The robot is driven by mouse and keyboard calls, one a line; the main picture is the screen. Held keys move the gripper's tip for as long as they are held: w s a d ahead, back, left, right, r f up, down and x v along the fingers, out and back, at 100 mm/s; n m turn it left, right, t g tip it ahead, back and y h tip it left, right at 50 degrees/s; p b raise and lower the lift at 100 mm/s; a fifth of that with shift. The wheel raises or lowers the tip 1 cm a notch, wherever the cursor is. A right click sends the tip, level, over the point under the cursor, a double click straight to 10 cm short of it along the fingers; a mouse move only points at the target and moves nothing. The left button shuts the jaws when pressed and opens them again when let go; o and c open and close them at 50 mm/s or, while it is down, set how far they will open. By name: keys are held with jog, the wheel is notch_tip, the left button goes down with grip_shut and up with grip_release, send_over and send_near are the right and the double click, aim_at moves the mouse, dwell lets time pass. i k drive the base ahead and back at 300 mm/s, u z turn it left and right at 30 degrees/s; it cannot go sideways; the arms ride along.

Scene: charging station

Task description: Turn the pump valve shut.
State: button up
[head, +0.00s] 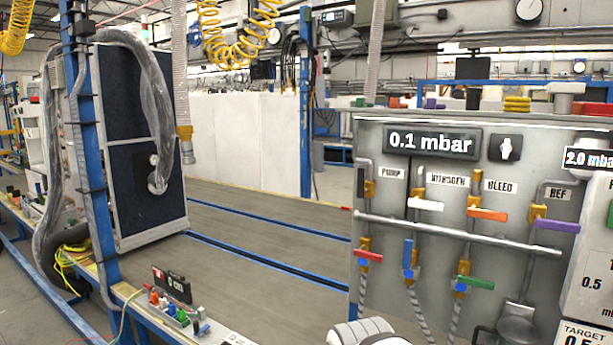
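The valve panel (505,150) stands at the right of the head view. The pump valve (369,188) is at its upper left, beside the PUMP label. It has a brass body, and a dark handle (361,182) appears upright, along the pipe. A display (430,143) above reads 0.1 mbar. A white rounded part of my arm shows at the bottom edge, below the panel's left side. My gripper is not in view.
White (426,205), orange (487,214) and purple (557,226) handles lie crosswise to the right. Below are a red handle (369,256), an upright blue handle (408,253) and a green handle (475,282). A horizontal pipe (455,233) crosses the panel.

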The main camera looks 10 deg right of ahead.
aim_at(361, 190)
jog(key=u, duration=0.15)
jog(key=k, duration=0.95)
jog(key=z, duration=0.5)
jog(key=i, duration=1)
jog(key=z, duration=0.05)
